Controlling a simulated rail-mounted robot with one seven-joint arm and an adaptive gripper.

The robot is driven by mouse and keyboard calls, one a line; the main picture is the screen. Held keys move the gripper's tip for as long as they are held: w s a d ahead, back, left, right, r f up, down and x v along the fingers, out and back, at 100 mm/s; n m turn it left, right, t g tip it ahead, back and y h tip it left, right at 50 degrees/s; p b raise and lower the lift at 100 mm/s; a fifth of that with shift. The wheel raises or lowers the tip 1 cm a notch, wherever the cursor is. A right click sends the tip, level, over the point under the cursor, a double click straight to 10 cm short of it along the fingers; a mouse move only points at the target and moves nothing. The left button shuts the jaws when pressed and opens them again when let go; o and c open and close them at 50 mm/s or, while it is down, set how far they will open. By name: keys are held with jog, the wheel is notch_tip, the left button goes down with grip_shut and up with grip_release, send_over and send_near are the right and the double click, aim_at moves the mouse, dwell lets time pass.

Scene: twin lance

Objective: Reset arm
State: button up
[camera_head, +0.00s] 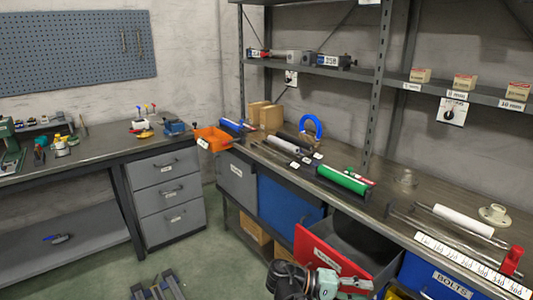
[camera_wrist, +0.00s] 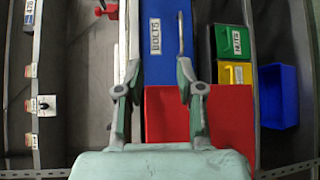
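My gripper (camera_wrist: 152,80) shows in the wrist view with its two fingers spread apart, and I see nothing held between them. It points down over the bench front, above the red drawer (camera_wrist: 225,112) and near the blue drawer labelled BOLTS (camera_wrist: 153,62). The red drawer is pulled out from under the bench.
The bench (camera_head: 405,200) carries a green cylinder (camera_head: 342,179), a white roller (camera_head: 463,221), a blue ring (camera_head: 311,127) and an orange bin (camera_head: 212,138). Shelves stand behind. In the wrist view, green (camera_wrist: 232,41) and blue (camera_wrist: 279,96) bins lie to the right.

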jog(key=s+d+f+n+g+y+p, duration=0.1)
jog(key=s+f+n+y+p, duration=0.2)
jog(key=f, duration=0.9)
jog(key=s+d+f+g+y+p, duration=0.1)
jog(key=s+f+y, duration=0.3)
jog(key=f, duration=0.8)
jog(key=s+a+f+m+g+y+p, duration=0.1)
jog(key=s+a+f+y, duration=0.3)
jog(key=s+f, duration=0.4)
jog(key=s+a+f+m+g+y+p, duration=0.1)
jog(key=s+a+f+y, duration=0.4)
jog(key=s, duration=0.8)
notch_tip(320, 180, down, 3)
jog(key=shift+a+f+m+g+p, duration=0.2)
jog(key=shift+a+m+g+p, duration=0.1)
jog(key=shift+a+m+p, duration=0.25)
jog(key=shift+w+d, duration=0.1)
jog(key=shift+w, duration=0.05)
